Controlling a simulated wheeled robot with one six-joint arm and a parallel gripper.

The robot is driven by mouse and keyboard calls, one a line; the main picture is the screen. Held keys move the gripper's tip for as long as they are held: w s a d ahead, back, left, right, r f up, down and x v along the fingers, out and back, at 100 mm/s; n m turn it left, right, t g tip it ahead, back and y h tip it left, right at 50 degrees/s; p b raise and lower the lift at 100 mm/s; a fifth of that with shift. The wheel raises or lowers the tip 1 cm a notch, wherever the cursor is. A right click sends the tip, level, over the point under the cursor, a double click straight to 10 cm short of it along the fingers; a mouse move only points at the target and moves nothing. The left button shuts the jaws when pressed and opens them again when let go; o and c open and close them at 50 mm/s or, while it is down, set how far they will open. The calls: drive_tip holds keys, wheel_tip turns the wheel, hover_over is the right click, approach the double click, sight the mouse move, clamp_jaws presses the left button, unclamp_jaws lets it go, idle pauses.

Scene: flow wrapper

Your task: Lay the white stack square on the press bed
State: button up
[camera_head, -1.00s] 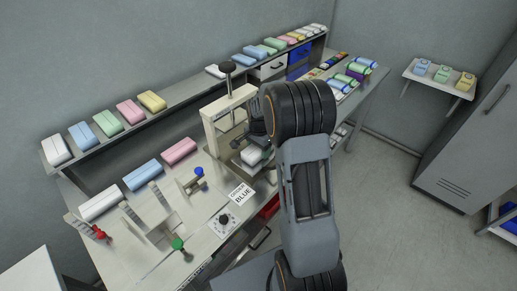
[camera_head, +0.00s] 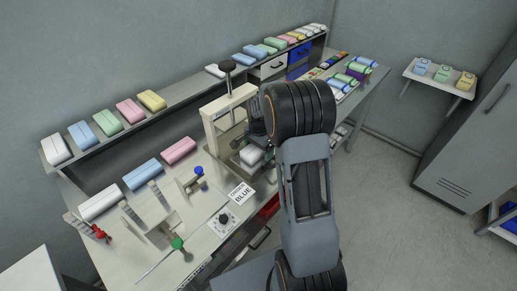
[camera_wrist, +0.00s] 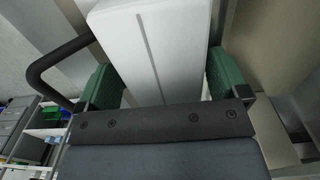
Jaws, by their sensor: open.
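The white stack (camera_head: 251,155) lies on the press bed (camera_head: 236,163), in front of the press frame (camera_head: 211,128). In the wrist view the white stack (camera_wrist: 155,45) fills the upper middle, with a lengthwise seam. My gripper (camera_wrist: 162,75) is open, with one green pad on each side of the stack. Whether either pad touches the stack is hard to tell. In the head view my gripper (camera_head: 258,136) is just above and behind the stack, partly hidden by my arm. The exact squareness of the stack on the bed cannot be told.
The press has a black top knob (camera_head: 226,66). An order card reading BLUE (camera_head: 240,192) and a dial box (camera_head: 224,219) lie on the bench at the front. White, blue and pink stacks (camera_head: 143,173) lie left of the press. A shelf (camera_head: 183,96) with several coloured stacks runs behind.

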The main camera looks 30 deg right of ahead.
wheel_tip(320, 180, up, 14)
idle(0.6)
drive_tip(key=shift+f, duration=0.1)
idle(0.4)
